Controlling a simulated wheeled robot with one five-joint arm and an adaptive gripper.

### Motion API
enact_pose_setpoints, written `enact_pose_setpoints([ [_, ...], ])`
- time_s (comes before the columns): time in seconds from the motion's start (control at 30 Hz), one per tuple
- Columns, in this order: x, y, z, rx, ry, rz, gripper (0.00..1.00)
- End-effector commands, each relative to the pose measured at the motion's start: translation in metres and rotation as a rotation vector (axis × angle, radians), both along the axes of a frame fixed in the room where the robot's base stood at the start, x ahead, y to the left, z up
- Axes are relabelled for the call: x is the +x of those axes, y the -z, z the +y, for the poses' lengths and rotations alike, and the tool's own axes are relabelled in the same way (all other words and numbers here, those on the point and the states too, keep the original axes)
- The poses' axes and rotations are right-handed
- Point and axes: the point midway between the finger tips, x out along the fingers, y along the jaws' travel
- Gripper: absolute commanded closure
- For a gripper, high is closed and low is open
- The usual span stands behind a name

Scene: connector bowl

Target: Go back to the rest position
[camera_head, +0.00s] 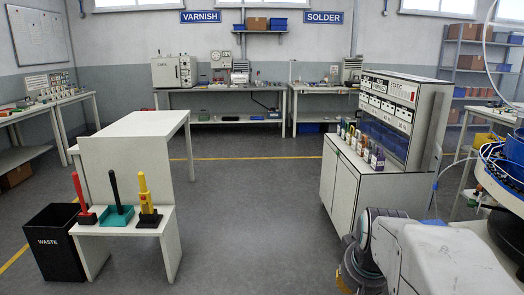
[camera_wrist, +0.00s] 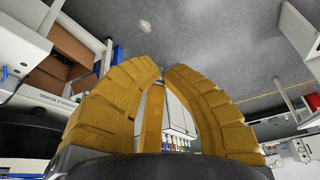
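My gripper (camera_wrist: 162,66) has ribbed yellow fingers that curve inward, and their tips come together at the top middle of the wrist view. Nothing is held between them. In the head view my gripper (camera_head: 350,278) shows only in part, as a bit of yellow at the bottom, low in front of the white cabinet. My white arm stretches across the lower right and hides the rest of it.
The white cabinet (camera_head: 345,190) with bottles on top stands just beyond my arm. A white stepped table (camera_head: 130,225) and black waste bin (camera_head: 55,243) stand left. The middle floor is clear.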

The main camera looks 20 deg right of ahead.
Motion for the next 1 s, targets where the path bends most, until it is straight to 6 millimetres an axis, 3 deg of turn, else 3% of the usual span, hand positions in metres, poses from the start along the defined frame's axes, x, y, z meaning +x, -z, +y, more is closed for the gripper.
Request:
enact_pose_setpoints([
  [0.03, -0.003, 0.003, 0.030, 0.009, -0.081, 0.017, 1.00],
  [0.13, -0.016, 0.010, 0.077, 0.028, -0.211, 0.055, 1.00],
  [0.2, -0.027, 0.015, 0.101, 0.035, -0.286, 0.079, 1.00],
  [0.4, -0.058, 0.027, 0.147, 0.047, -0.451, 0.135, 1.00],
  [0.63, -0.093, 0.038, 0.178, 0.051, -0.602, 0.186, 1.00],
  [0.7, -0.090, 0.018, 0.175, 0.049, -0.587, 0.176, 1.00],
  [1.0, -0.090, -0.037, 0.175, 0.041, -0.583, 0.146, 1.00],
])
